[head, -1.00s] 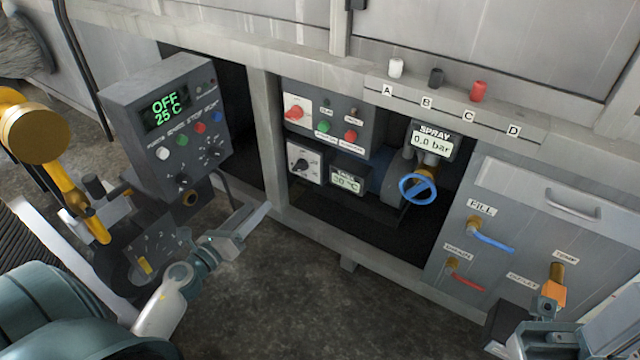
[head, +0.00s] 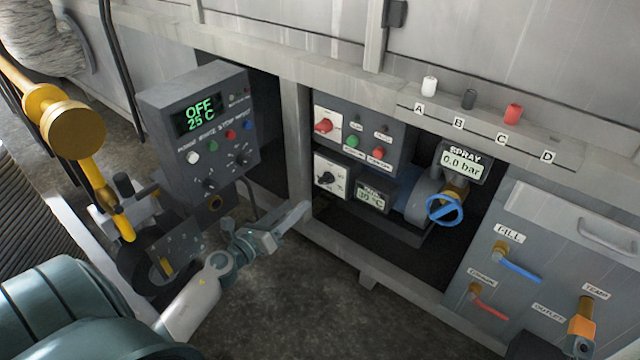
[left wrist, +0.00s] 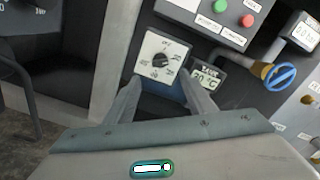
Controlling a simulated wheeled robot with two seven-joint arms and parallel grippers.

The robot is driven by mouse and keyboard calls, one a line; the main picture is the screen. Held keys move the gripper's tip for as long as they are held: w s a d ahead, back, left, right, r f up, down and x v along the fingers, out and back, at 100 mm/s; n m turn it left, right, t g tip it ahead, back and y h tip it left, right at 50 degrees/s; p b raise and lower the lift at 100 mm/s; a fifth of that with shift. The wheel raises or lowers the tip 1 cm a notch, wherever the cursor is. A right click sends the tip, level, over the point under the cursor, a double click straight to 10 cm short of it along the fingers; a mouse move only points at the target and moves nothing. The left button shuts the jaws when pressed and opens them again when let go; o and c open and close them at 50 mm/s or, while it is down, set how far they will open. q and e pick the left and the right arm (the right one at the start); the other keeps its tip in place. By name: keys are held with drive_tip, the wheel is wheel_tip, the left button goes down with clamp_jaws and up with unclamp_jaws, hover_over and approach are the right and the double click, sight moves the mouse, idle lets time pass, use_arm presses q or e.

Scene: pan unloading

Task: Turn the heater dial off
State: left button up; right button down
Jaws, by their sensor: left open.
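The heater dial (head: 326,178) appears to be the black knob on a white square plate in the recess of the cabinet. It also shows in the left wrist view (left wrist: 161,60), with marks around it; its exact setting is too small to read. My left gripper (head: 296,215) is in front of the recess, lower left of the dial. In the left wrist view its two fingers (left wrist: 161,84) are apart and empty, and the dial lies just beyond their tips, apart from them. My right gripper is out of view.
A tank display (head: 371,197) sits right of the dial. A red switch (head: 325,125) and buttons are above it. A blue valve wheel (head: 444,209) is further right. A control box reading OFF, 25 C (head: 196,118) stands left. A frame post (head: 297,150) borders the recess.

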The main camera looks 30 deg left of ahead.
sight(322, 182)
use_arm(q)
drive_tip(key=w, duration=0.8)
drive_tip(key=w+d, duration=0.1)
drive_tip(key=w, duration=0.3)
drive_tip(key=shift+w, duration=0.2)
drive_tip(key=c, duration=1)
